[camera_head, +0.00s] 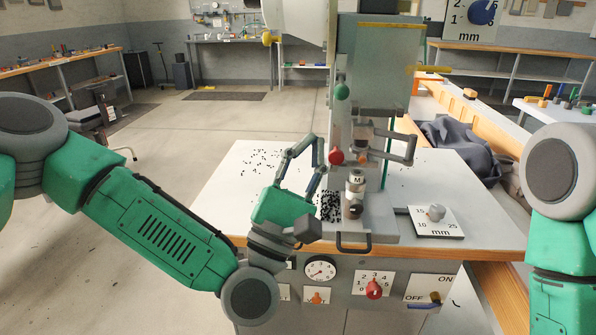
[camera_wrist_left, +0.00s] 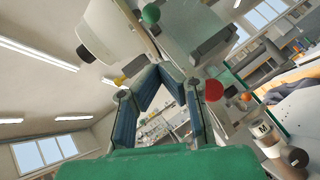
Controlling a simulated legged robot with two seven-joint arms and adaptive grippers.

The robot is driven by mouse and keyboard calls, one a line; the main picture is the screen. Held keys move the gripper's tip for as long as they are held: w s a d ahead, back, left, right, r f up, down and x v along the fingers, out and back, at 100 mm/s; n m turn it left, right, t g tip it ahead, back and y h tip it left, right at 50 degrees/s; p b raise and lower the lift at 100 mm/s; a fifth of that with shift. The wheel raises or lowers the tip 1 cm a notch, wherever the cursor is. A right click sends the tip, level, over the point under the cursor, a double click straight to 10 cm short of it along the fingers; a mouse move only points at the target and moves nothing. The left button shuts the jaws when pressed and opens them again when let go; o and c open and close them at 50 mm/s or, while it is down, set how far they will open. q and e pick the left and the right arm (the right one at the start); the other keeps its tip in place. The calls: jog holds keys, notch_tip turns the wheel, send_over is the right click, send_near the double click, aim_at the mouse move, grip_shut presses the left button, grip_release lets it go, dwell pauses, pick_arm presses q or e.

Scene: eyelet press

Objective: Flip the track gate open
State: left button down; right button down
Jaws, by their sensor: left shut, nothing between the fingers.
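The press (camera_head: 375,75) stands on the white table, with a red ball knob (camera_head: 337,157) and a green ball knob (camera_head: 342,91) on its front. I cannot tell which part is the track gate or how it stands. My left gripper (camera_head: 316,141) is shut and empty, with its fingers raised just left of the red knob and apart from it in the picture. In the left wrist view the shut fingertips (camera_wrist_left: 173,74) point up at the press, with the red knob (camera_wrist_left: 213,90) right of them and the green knob (camera_wrist_left: 150,14) above. My right gripper is out of view.
A cylinder marked M (camera_head: 355,183) stands on the press base beside a patch of small black pieces (camera_head: 330,206). More black pieces (camera_head: 262,158) lie scattered at the back left. A dial plate (camera_head: 436,222) sits at right. The table's left part is mostly clear.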

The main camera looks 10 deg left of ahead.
aim_at(341, 86)
pick_arm(q)
jog(key=r, duration=0.1)
jog(key=d+r, duration=0.1)
jog(key=r, duration=0.1)
jog(key=d+r+p, duration=0.1)
jog(key=shift+w+d+r, duration=0.25)
jog(key=shift+w+r, duration=0.1)
jog(key=shift+w, duration=0.05)
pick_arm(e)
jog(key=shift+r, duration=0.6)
pick_arm(q)
jog(key=shift+w, duration=0.1)
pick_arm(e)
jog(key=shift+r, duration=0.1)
